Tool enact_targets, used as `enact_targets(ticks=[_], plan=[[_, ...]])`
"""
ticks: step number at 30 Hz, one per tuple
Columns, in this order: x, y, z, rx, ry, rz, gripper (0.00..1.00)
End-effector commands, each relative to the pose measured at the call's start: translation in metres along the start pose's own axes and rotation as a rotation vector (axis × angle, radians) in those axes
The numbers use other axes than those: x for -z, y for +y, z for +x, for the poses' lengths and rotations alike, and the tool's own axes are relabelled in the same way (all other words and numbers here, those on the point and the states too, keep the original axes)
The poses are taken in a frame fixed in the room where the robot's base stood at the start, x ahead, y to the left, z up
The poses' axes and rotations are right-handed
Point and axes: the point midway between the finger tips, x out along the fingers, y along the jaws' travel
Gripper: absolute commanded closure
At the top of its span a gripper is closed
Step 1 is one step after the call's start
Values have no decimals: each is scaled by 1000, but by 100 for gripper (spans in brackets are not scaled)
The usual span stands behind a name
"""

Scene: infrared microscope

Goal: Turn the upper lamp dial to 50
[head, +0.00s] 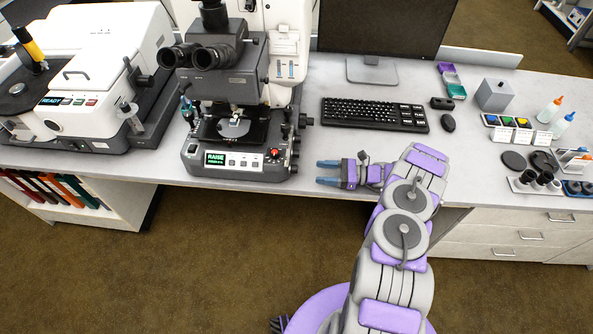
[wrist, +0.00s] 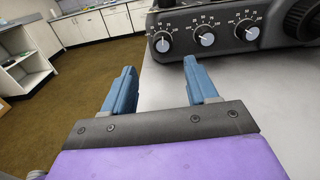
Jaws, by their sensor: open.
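The microscope (head: 243,80) stands on the bench at the left of centre in the head view. In the wrist view its dark side panel carries a row of three dials with white scales: a left dial (wrist: 162,45), a middle dial (wrist: 207,39) and a right dial (wrist: 249,33). I cannot read their labels, so I cannot tell which is the upper lamp dial, nor the exact settings. My gripper (head: 329,173) is open and empty, right of the microscope base. In the wrist view the blue fingers (wrist: 159,72) are apart, short of the panel, touching no dial.
A larger black knob (wrist: 305,20) sits right of the dials. The front panel has a green display (head: 215,158) and a red knob (head: 275,153). A keyboard (head: 374,114) lies behind my gripper, and the bench around the gripper is mostly clear.

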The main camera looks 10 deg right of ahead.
Motion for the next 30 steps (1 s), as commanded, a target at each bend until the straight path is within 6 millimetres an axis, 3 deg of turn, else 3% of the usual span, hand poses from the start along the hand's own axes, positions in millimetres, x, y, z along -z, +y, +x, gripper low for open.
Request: enact_targets(ticks=[18,30], plan=[[0,-1,95,4,1,-1,42],[-1,-3,96,4,-6,0,44]])
